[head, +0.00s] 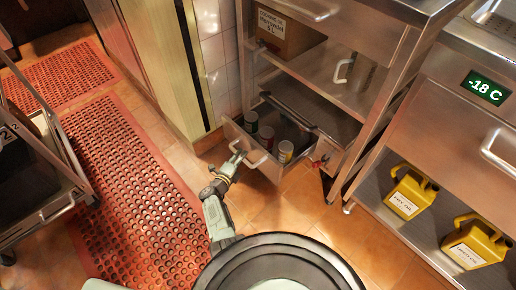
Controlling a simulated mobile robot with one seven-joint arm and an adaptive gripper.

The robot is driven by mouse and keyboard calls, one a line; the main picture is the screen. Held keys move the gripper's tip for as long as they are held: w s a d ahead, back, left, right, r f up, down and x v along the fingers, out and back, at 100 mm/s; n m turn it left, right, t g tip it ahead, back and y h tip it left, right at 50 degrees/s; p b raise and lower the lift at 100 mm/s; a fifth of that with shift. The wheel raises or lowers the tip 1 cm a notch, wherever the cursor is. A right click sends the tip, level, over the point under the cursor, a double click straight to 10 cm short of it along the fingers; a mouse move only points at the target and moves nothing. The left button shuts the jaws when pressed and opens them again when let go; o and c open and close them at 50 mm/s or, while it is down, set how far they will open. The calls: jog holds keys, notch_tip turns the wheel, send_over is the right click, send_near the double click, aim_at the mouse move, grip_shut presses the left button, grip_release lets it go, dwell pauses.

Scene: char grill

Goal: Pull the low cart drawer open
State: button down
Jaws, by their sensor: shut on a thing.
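The low cart drawer (301,141) is at the bottom of the steel cart in the middle of the head view. It is pulled out, and its inside shows. A bar handle (256,160) is on the drawer's front. My gripper (238,158) is at the left end of this handle, shut on it. The fingertips are small in the picture, and their exact hold is hard to see.
The steel cart's shelf (335,84) above holds a cardboard box (286,36). Yellow jugs (411,193) stand on a low shelf at right. Red perforated mats (130,185) cover the floor at left. A metal rack (48,165) stands at far left. Tiled floor lies before the drawer.

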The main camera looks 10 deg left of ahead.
jog(key=s+a+p, duration=0.1)
jog(key=s+a, duration=0.6)
jog(key=s, duration=0.3)
jog(key=shift+s+a, duration=0.3)
jog(key=shift+a, duration=0.05)
jog(key=c, duration=1.6)
grip_release()
jog(key=shift+o, duration=0.2)
jog(key=shift+s, duration=0.1)
